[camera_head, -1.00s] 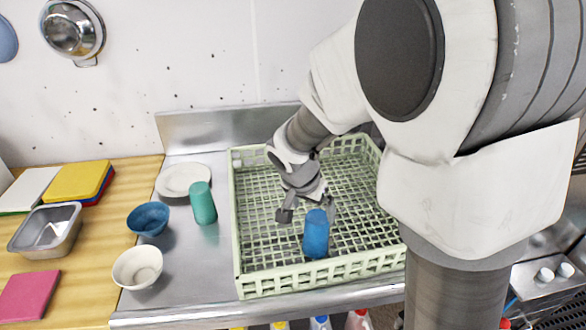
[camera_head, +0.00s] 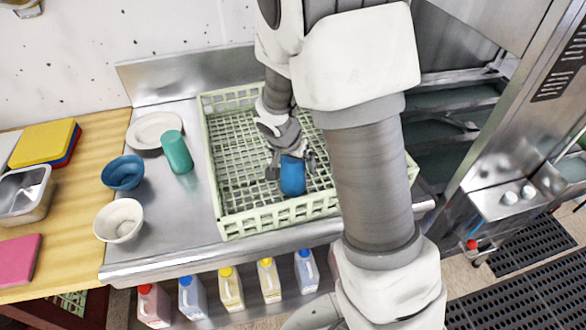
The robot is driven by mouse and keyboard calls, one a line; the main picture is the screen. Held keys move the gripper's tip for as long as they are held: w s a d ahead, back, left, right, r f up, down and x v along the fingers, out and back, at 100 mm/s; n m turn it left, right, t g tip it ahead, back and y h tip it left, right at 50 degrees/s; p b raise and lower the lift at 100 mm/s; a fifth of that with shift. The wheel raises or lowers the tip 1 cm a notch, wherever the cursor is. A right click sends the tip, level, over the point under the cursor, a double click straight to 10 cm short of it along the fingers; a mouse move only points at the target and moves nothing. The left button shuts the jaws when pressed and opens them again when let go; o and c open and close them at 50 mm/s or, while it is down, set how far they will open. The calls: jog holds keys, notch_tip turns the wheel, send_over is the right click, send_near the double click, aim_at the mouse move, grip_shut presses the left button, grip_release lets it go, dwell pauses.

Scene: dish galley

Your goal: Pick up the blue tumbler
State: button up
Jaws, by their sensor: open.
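The blue tumbler (camera_head: 293,177) stands inside the pale green dish rack (camera_head: 232,225), near its front side. My gripper (camera_head: 290,172) is open and comes down from above and behind the tumbler. One finger shows at the tumbler's left and the other at its right, near its upper part. The tumbler's top is partly hidden by the gripper. I cannot tell whether the fingers touch it.
On the steel counter left of the rack are a green tumbler (camera_head: 177,152), a white plate (camera_head: 155,130), a blue bowl (camera_head: 123,172) and a white bowl (camera_head: 118,220). Several bottles (camera_head: 230,289) stand below the counter. My arm hides the rack's right part.

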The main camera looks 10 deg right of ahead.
jog(key=c, duration=1.3)
jog(key=shift+r, duration=0.1)
